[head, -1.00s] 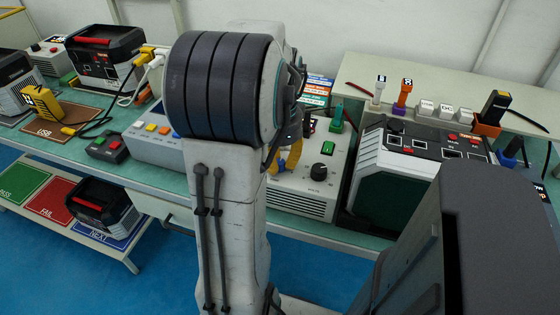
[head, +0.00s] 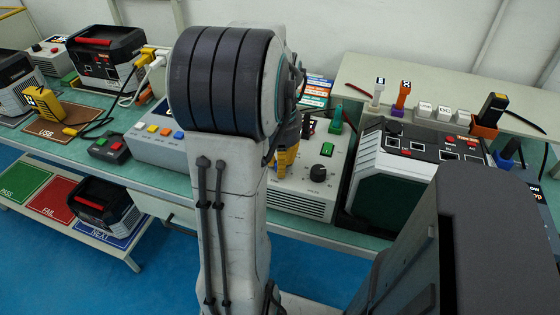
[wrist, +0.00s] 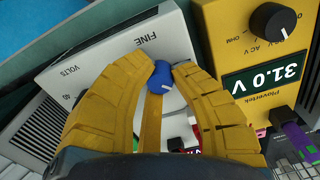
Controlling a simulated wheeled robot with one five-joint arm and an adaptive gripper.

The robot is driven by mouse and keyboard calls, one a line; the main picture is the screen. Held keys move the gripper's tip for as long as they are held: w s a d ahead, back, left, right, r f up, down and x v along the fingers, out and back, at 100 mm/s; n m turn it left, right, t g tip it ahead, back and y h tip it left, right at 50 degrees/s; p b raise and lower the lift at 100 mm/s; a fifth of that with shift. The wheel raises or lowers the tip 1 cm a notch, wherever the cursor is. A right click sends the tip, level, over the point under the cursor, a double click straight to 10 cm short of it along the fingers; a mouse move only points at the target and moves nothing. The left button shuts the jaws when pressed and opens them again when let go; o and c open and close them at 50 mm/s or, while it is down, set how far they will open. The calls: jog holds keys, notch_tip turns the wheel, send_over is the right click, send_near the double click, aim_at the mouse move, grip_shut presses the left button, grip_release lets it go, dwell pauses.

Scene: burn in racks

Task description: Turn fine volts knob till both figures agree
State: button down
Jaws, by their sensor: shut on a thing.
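The fine volts knob (wrist: 159,75) is blue with a white pointer mark, on a pale panel lettered FINE and VOLTS in the wrist view. My gripper (wrist: 160,70) is shut on it, with yellow fingers on both sides. A yellow meter (wrist: 245,50) lies close beside the right finger; its green display (wrist: 262,80) reads 31.0 V, upside down. In the head view my yellow gripper (head: 287,155) is down at the pale power supply (head: 300,200), partly behind my arm. The supply's own figure is hidden or too small to read.
The supply also carries a black knob (head: 318,173) and a green switch (head: 327,149). A dark-fronted unit (head: 395,195) stands close on its right. A grey button box (head: 160,130) stands left of my arm. Cables and plugs crowd the bench.

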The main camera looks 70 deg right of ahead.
jog(key=n, duration=0.5)
jog(key=shift+f+n+p, duration=0.1)
jog(key=shift+n+p, duration=0.2)
jog(key=shift+n, duration=2.3)
jog(key=shift+a, duration=0.1)
jog(key=c, duration=1.1)
grip_release()
jog(key=shift+o, duration=0.3)
notch_tip(320, 180, up, 12)
